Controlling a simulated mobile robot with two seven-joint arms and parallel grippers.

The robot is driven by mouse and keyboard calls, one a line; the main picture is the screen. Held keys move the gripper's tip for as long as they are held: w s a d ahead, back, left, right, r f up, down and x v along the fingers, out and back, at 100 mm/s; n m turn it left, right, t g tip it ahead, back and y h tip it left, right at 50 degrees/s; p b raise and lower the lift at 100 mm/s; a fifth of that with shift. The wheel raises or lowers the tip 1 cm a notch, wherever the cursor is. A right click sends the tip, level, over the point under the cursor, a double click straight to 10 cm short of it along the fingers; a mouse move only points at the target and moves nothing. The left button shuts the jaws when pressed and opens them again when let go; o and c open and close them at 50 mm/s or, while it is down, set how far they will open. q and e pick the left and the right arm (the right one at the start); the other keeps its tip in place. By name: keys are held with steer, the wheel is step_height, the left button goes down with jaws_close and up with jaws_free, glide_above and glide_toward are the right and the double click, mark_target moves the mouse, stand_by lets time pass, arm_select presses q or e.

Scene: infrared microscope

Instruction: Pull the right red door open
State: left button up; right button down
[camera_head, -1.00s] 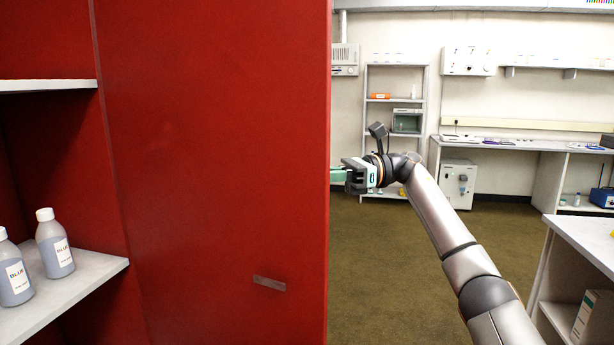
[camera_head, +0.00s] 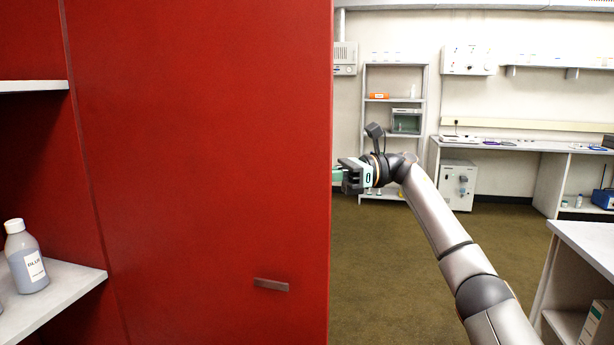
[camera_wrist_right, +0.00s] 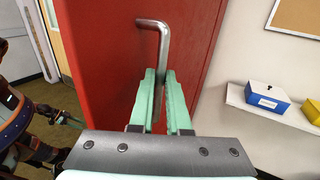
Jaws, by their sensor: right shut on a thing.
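The right red door (camera_head: 210,150) stands open, and its broad flat face fills the left-middle of the head view. A silver bent bar handle (camera_wrist_right: 158,28) shows on the red door in the wrist view (camera_wrist_right: 115,50). My right gripper (camera_wrist_right: 160,78) is shut on this handle, its green fingers on either side of the bar. In the head view my right gripper (camera_head: 342,176) is at the door's free edge, with its fingertips partly hidden behind the door.
Left of the door, the red cabinet has pale shelves (camera_head: 60,300) with a labelled bottle (camera_head: 26,262). A white counter (camera_head: 590,245) stands at the right. Brown floor (camera_head: 390,265) is clear between door and counter. A metal rack (camera_head: 395,80) stands behind.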

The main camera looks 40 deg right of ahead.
steer(key=shift+w+a+f, duration=0.15)
steer(key=shift+w+a, duration=0.05)
steer(key=c, duration=1.2)
jaws_free()
steer(key=shift+w+a, duration=0.15)
steer(key=shift+o, duration=0.6)
steer(key=shift+w+a, duration=0.15)
steer(key=shift+w, duration=0.05)
steer(key=shift+o, duration=0.8)
steer(key=shift+s+d, duration=0.25)
